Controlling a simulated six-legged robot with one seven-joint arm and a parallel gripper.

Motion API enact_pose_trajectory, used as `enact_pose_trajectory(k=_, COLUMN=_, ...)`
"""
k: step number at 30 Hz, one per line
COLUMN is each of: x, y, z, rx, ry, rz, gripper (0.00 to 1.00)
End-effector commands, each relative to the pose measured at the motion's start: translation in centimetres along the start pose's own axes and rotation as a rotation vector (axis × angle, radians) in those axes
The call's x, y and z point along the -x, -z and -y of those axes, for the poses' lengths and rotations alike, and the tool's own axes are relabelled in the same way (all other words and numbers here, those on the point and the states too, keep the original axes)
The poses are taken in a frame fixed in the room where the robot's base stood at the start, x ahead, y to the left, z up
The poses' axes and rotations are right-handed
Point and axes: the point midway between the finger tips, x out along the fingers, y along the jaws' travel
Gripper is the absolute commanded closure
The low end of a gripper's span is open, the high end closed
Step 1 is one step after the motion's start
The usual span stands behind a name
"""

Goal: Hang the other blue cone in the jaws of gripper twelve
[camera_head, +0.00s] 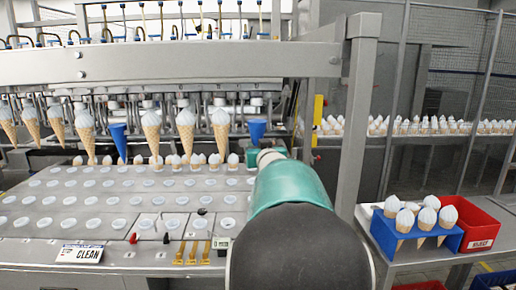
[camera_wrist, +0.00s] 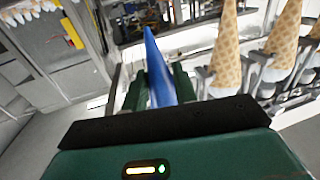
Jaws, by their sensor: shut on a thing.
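A blue cone (camera_head: 257,129) is at the right end of the hanging row, just beyond the end of my arm, wide end up. In the wrist view the blue cone (camera_wrist: 160,68) is between the green fingers of my gripper (camera_wrist: 158,90), which is shut on it; its narrow end points up in that picture. Another blue cone (camera_head: 119,143) hangs further left among waffle cones. The machine's row of jaws (camera_head: 185,100) is partly hidden behind the cones. No number marks gripper twelve, and I cannot tell whether its jaws touch the held cone.
Filled waffle cones (camera_head: 220,130) hang left of the held cone. In the wrist view a waffle cone (camera_wrist: 226,55) is close beside it. The holed conveyor plate (camera_head: 100,210) lies below. A blue cone rack (camera_head: 416,238) and a red bin (camera_head: 480,222) stand at right.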

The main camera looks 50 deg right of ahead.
Motion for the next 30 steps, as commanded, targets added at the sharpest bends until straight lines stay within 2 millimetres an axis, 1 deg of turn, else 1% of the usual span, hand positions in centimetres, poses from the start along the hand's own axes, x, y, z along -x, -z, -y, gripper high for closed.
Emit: enact_pose_trajectory(k=30, x=-3.1, y=0.0, z=-0.6, rx=0.001, ry=0.000, rz=0.000, gripper=0.88)
